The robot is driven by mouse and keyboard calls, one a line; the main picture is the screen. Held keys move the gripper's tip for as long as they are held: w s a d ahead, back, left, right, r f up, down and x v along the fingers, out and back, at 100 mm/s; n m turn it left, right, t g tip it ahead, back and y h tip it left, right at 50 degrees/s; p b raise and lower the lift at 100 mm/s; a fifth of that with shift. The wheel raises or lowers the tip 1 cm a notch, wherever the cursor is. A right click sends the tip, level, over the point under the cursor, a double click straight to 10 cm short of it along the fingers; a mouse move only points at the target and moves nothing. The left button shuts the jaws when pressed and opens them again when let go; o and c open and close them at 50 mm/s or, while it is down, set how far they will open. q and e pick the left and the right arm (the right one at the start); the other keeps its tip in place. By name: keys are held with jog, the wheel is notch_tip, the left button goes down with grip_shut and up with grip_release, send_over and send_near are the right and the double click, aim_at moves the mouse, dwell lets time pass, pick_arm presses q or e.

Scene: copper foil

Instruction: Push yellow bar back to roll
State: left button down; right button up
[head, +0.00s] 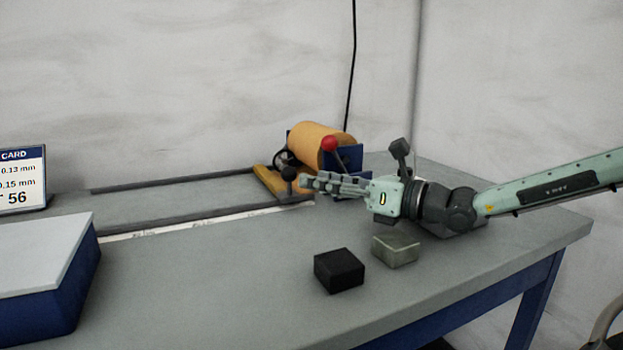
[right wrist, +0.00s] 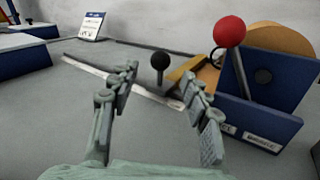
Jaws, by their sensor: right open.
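The yellow bar (head: 268,181) lies across the dark rails on the table, right beside the roll. Its near end carries a black ball knob (head: 289,173). The copper-coloured roll (head: 318,143) sits in a blue stand (head: 349,158) with a red ball lever (head: 329,144). My right gripper (head: 305,183) is at the near end of the bar. In the right wrist view its fingers (right wrist: 160,85) are apart and empty, with the black knob (right wrist: 160,62) beyond and between the fingertips. The yellow bar (right wrist: 188,72) is partly hidden by the right finger. My left gripper is out of view.
A black block (head: 339,270) and a grey metal block (head: 396,248) lie on the near table. A blue box with a pale top (head: 45,255) stands at left, a card sign (head: 22,178) behind it. A white ruler strip (head: 190,222) runs along the near rail.

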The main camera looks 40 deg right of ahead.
aim_at(295, 172)
jog(key=shift+w+r, duration=0.1)
jog(key=shift+r, duration=0.15)
jog(key=shift+c, duration=0.3)
jog(key=w+a+r+p, duration=0.1)
jog(key=w+r, duration=0.2)
jog(key=r, duration=0.4)
jog(key=f, duration=0.7)
jog(key=shift+w+a+f, duration=0.15)
jog(key=shift+w+f, duration=0.05)
jog(key=shift+f, duration=0.1)
jog(key=x, duration=0.1)
jog(key=p+x, duration=0.1)
jog(key=x, duration=0.2)
jog(key=shift+r, duration=0.35)
jog(key=p+x, duration=0.3)
jog(key=shift+f, duration=0.15)
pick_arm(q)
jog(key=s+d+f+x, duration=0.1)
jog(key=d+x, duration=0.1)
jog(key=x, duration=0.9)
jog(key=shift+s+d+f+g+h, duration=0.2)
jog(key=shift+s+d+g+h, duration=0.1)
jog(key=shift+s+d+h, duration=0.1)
pick_arm(e)
jog(key=shift+w+f, duration=0.15)
jog(key=shift+w, duration=0.05)
